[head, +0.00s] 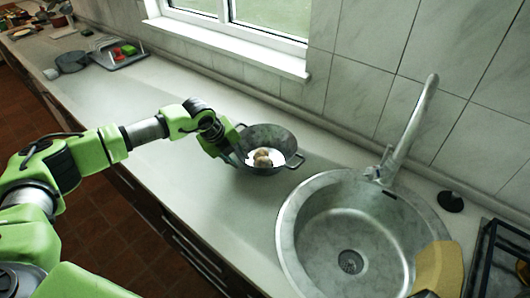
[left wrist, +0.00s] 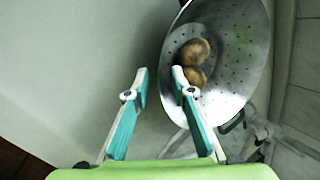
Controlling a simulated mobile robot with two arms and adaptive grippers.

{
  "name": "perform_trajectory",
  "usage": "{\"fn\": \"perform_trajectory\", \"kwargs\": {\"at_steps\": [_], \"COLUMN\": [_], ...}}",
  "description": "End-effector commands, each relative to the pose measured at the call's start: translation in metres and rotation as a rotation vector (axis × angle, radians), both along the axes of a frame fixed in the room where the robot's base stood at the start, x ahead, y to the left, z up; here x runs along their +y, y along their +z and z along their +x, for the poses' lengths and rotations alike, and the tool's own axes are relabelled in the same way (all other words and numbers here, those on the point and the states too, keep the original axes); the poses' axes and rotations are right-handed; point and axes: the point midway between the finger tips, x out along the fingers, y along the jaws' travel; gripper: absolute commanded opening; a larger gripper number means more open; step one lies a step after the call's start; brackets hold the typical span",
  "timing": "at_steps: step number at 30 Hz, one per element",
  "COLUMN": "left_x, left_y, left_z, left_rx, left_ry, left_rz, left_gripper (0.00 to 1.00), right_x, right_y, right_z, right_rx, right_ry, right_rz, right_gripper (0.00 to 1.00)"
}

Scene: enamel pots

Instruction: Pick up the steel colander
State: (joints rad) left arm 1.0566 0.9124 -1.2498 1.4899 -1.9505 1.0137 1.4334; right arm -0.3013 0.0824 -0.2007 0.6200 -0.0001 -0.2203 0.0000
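The steel colander (head: 267,137) stands on the counter left of the sink, with two side handles. It holds a few round brown items, perhaps potatoes (head: 263,157). In the left wrist view the perforated colander (left wrist: 235,75) fills the upper right, with two brown items (left wrist: 194,62) inside. My left gripper (head: 236,157) is at the colander's near left side. In the left wrist view its fingers (left wrist: 160,72) are apart, the right fingertip overlapping the bowl and the left one outside the rim. Whether they touch the rim I cannot tell. My right gripper is not in view.
The round sink (head: 300,215) with its tall faucet (head: 410,130) lies right of the colander. A wooden board (head: 438,268) and a dark rack (head: 487,262) are at the far right. A tray (head: 120,57) and a grey pot (head: 71,62) stand far left. The counter between is clear.

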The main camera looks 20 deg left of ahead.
Motion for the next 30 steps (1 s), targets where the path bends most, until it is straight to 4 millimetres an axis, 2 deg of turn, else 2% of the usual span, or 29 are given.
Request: {"fn": "perform_trajectory", "kwargs": {"at_steps": [1,3,8,17,19,20,30], "left_x": [-0.003,-0.005,-0.007,-0.007,-0.007,-0.007,-0.007], "left_y": [-0.003,-0.011,-0.029,-0.033,-0.032,-0.032,-0.031], "left_z": [0.003,0.007,0.013,0.015,0.015,0.015,0.015], "left_rx": [0.003,0.003,0.002,0.0,0.0,0.0,-0.002], "left_ry": [0.0,0.0,0.0,-0.001,0.0,0.0,0.0], "left_rz": [-0.002,0.0,-0.001,-0.001,-0.002,-0.002,-0.002], "left_gripper": [0.23,0.23,0.23,0.23,0.05,0.0,0.0], "right_x": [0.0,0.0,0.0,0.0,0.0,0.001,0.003], "right_y": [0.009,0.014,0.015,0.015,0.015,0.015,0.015], "right_z": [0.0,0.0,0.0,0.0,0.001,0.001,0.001], "right_rx": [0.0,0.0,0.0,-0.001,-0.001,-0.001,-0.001], "right_ry": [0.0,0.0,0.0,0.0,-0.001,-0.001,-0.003], "right_rz": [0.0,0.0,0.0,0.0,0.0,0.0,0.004], "right_gripper": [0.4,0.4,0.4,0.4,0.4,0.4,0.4]}}
